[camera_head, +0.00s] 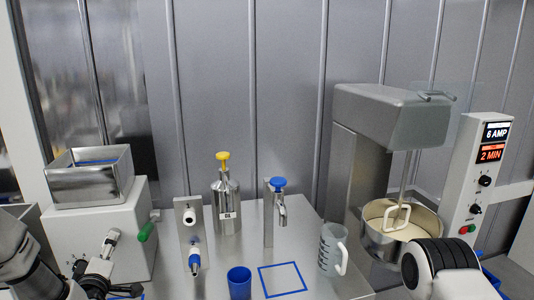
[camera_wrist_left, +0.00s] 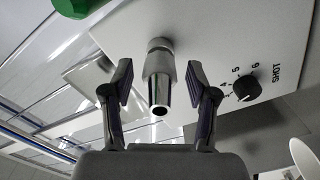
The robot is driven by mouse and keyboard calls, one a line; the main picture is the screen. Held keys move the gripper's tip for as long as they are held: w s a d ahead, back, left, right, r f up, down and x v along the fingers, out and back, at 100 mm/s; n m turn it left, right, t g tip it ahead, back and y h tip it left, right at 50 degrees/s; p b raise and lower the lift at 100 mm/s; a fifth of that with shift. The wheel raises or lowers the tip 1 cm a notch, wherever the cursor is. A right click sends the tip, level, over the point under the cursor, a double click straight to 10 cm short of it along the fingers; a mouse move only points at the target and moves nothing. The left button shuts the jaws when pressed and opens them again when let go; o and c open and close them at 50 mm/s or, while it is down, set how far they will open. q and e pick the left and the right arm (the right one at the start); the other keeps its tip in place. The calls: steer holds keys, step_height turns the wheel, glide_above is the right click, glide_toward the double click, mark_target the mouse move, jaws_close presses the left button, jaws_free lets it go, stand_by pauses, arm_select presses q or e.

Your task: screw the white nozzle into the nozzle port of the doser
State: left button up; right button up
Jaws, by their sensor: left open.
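The doser (camera_head: 100,235) is the white box with a metal hopper at the left; it also shows in the left wrist view (camera_wrist_left: 220,45). A grey metal spout (camera_wrist_left: 158,65) with a shiny tip and dark open end sticks out of its face, at the nozzle port. My left gripper (camera_head: 114,268) is in front of the doser; in the wrist view its open fingers (camera_wrist_left: 158,84) stand either side of the spout, with gaps. A white nozzle-like piece (camera_head: 189,215) sits on the upper part of a metal stand (camera_head: 186,238). My right gripper is out of view.
A blue-and-white nozzle (camera_head: 195,262) sits lower on the stand. A green handle (camera_head: 147,231) sticks out of the doser. A yellow-topped bottle (camera_head: 226,200), blue-topped tap (camera_head: 279,205), blue cup (camera_head: 239,282), clear jug (camera_head: 332,250) and mixer (camera_head: 390,120) stand rightward. A blue-outlined square (camera_head: 283,279) is empty.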

arm_select(q)
jaws_close()
steer(key=shift+r+m+p, duration=0.1)
steer(key=shift+m+p, duration=0.3)
steer(key=shift+m, duration=0.5)
steer(key=m+p, duration=0.1)
steer(key=m, duration=0.3)
steer(key=shift+m, duration=0.3)
steer(key=m+p, duration=0.1)
steer(key=m, duration=0.3)
steer(key=shift+m, duration=0.5)
